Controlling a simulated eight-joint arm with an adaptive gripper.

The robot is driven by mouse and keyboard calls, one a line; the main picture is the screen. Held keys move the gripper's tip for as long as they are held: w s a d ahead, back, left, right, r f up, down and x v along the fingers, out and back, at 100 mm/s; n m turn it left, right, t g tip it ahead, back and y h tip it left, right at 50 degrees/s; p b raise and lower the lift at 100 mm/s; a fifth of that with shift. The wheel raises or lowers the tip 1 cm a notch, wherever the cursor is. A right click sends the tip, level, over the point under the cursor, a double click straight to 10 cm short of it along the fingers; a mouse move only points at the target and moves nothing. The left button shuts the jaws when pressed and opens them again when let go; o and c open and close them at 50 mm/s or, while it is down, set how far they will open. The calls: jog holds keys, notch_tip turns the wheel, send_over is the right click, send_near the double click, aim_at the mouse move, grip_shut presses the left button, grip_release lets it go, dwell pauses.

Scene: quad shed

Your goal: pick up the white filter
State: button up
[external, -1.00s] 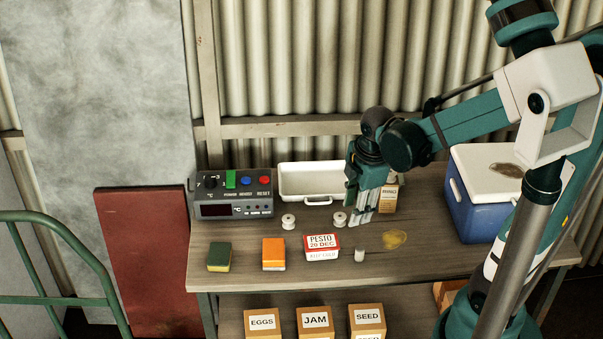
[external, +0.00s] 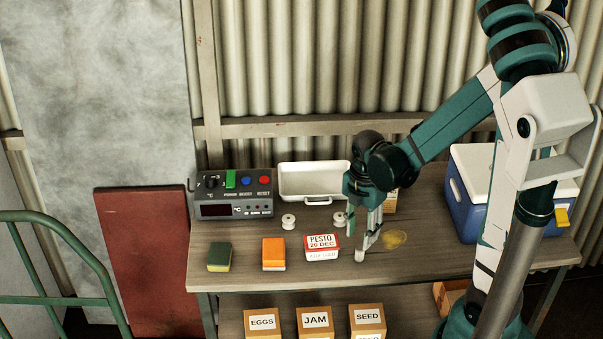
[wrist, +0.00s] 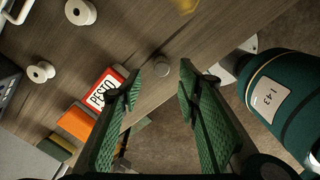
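A small pale upright cylinder, which looks like the white filter (external: 359,256), stands near the table's front edge, right of the pesto box. I cannot tell the exact height of the tips above the table.
The pesto box (external: 322,247) stands close left of the filter, with an orange block (external: 273,254) and a sponge (external: 219,257) farther left. Two white spools (external: 289,221) stand behind.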

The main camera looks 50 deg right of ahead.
aim_at(360, 247)
jog(key=shift+f, duration=0.15)
jog(key=shift+f+b, duration=0.35)
jog(key=shift+f, duration=0.8)
jog(key=shift+f, duration=0.1)
jog(key=shift+s+d+f+b, duration=0.1)
jog(key=shift+f+b, duration=0.35)
jog(key=shift+f, duration=0.8)
jog(key=shift+s+f+b, duration=0.1)
jog(key=shift+f+b, duration=0.35)
jog(key=shift+f, duration=0.8)
jog(key=c, duration=0.8)
